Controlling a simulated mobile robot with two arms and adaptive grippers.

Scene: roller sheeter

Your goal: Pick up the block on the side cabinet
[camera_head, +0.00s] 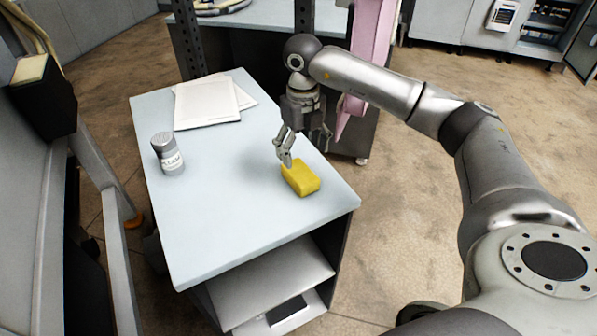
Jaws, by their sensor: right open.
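A yellow block (301,179) lies on the light top of the side cabinet (232,219), near its right edge. My right gripper (306,148) hangs just behind and above the block, fingers pointing down. Its fingers are spread with nothing seen between them. One fingertip overlaps the block's far left corner in the picture; I cannot tell whether it touches. My left gripper is not in view.
A grey canister with a white label (168,153) stands at the cabinet's left. White papers (207,101) lie toward the back. Dark upright posts (187,40) rise behind the cabinet. The cabinet's front half is clear. Open shelves (270,280) lie below.

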